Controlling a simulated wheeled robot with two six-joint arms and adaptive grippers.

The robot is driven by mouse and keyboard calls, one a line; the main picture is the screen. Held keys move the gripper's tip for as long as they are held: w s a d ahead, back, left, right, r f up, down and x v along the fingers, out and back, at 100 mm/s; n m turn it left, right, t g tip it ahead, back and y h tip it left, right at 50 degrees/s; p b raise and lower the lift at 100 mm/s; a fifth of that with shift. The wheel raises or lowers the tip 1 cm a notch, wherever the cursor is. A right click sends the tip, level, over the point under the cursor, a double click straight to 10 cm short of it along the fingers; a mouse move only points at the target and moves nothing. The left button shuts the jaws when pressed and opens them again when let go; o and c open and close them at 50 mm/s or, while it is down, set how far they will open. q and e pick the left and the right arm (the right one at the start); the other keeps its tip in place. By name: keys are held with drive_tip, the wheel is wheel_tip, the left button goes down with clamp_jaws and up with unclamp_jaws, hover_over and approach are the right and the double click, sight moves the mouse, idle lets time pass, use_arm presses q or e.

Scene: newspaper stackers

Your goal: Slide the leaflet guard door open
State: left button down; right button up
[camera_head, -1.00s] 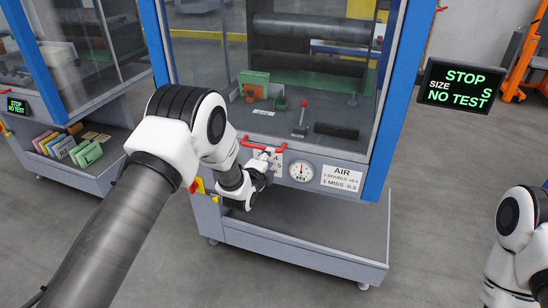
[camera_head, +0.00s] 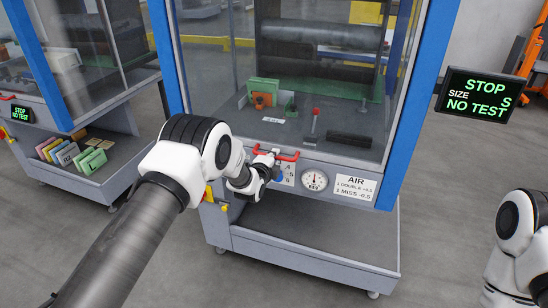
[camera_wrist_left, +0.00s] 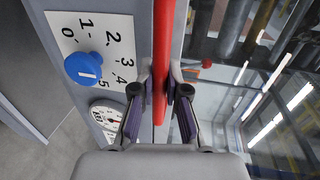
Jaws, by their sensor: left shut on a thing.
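The leaflet guard door (camera_head: 225,70) is a clear panel on the front of the blue-framed machine, with a red bar handle (camera_head: 288,158) along its lower edge. The door looks closed in the head view. My right gripper is out of view; only part of my right arm shows at the right edge.
A black STOP sign (camera_head: 477,95) hangs at right. A second machine with colored leaflets (camera_head: 75,153) stands at left. The floor in front is clear.

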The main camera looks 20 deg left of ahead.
use_arm(q)
drive_tip(key=shift+d+r, duration=0.1)
wheel_tip(320, 180, up, 48)
drive_tip(key=p, duration=1.6)
drive_tip(key=c, duration=1.2)
unclamp_jaws()
drive_tip(key=shift+d, duration=0.2)
drive_tip(key=v, duration=1.2)
